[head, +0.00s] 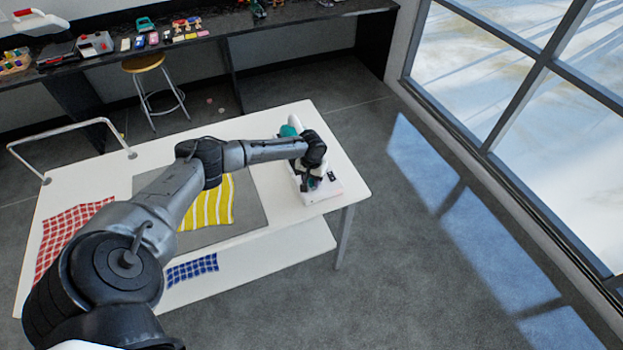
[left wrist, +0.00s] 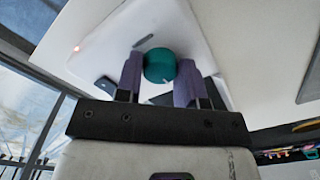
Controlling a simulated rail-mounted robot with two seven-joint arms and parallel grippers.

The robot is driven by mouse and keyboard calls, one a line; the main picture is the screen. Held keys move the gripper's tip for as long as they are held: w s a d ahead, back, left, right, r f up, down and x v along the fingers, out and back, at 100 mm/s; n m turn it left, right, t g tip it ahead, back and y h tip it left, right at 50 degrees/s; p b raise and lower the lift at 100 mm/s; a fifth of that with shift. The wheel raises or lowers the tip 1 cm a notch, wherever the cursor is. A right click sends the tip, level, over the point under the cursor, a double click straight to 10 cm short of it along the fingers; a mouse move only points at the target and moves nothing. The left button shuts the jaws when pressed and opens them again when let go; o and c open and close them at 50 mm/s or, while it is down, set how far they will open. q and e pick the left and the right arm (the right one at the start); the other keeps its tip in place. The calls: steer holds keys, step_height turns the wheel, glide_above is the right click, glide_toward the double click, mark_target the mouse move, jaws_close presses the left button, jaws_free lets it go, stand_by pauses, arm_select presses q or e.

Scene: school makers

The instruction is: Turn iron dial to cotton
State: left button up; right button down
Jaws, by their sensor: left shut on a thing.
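The iron (head: 290,128) shows as teal and white parts at the right end of the white table, partly hidden behind my left arm. Its white base (head: 322,192) shows just below my left gripper (head: 309,182). In the left wrist view, a round teal dial (left wrist: 160,67) sits on the white base between my left gripper's two purple fingers, which are shut on it. My right gripper is not in view.
A grey mat (head: 252,222) with a yellow striped cloth (head: 215,205) lies mid-table. A red checked cloth (head: 68,235) lies at left, and a blue checked cloth (head: 192,269) on a lower shelf. A stool (head: 143,63) and dark counter stand behind. Open floor lies right.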

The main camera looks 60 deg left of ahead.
arm_select(q)
steer(key=c, duration=0.3)
steer(key=shift+c, duration=0.2)
